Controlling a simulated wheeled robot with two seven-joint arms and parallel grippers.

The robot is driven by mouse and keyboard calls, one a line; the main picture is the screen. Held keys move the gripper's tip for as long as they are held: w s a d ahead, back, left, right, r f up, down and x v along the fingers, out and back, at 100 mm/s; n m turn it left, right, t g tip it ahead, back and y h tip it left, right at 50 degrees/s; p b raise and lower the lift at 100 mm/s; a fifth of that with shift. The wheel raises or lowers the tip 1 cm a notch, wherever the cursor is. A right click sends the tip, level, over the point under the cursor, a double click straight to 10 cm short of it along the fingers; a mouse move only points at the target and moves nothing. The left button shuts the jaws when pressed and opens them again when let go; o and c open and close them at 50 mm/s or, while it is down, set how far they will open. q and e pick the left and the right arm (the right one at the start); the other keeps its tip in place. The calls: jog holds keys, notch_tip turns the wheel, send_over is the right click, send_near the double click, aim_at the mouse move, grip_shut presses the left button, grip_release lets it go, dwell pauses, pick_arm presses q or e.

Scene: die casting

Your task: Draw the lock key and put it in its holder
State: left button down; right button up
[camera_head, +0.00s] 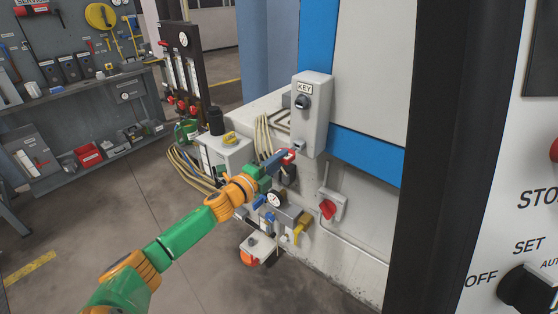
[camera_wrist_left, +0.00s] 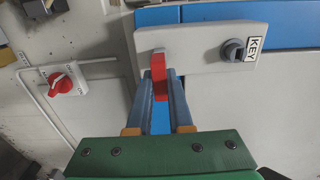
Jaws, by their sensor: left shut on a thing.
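My left gripper (camera_head: 282,158) reaches in from the left, beside the lower edge of the pale KEY box (camera_head: 314,125). Its fingers (camera_wrist_left: 160,82) are shut on a red key (camera_wrist_left: 158,66), which shows as a small red piece at the fingertips in the head view (camera_head: 289,154). In the wrist view the key is in front of the unlabelled end of the KEY box (camera_wrist_left: 205,64). I cannot tell whether it touches the box. A dark round holder (camera_wrist_left: 234,50) sits beside the KEY label; it also shows in the head view (camera_head: 302,101). My right gripper is not in view.
A red rotary switch (camera_head: 327,208) is on the wall below the box. Gauges and valves (camera_head: 275,199) crowd beneath my gripper. A control panel (camera_head: 525,215) stands close at right. The floor at left is clear.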

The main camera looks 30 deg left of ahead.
aim_at(290, 151)
pick_arm(q)
jog(key=shift+w, duration=0.25)
jog(key=shift+w, duration=0.35)
jog(key=shift+w+d+b, duration=0.1)
jog(key=shift+w+b, duration=0.35)
jog(key=shift+w, duration=0.45)
jog(key=c, duration=0.7)
grip_release()
jog(key=shift+c, duration=0.2)
jog(key=shift+s+f, duration=0.1)
jog(key=shift+s, duration=0.15)
jog(key=s+b, duration=0.1)
jog(key=s, duration=0.5)
jog(key=shift+s+a, duration=0.25)
jog(key=shift+s, duration=0.1)
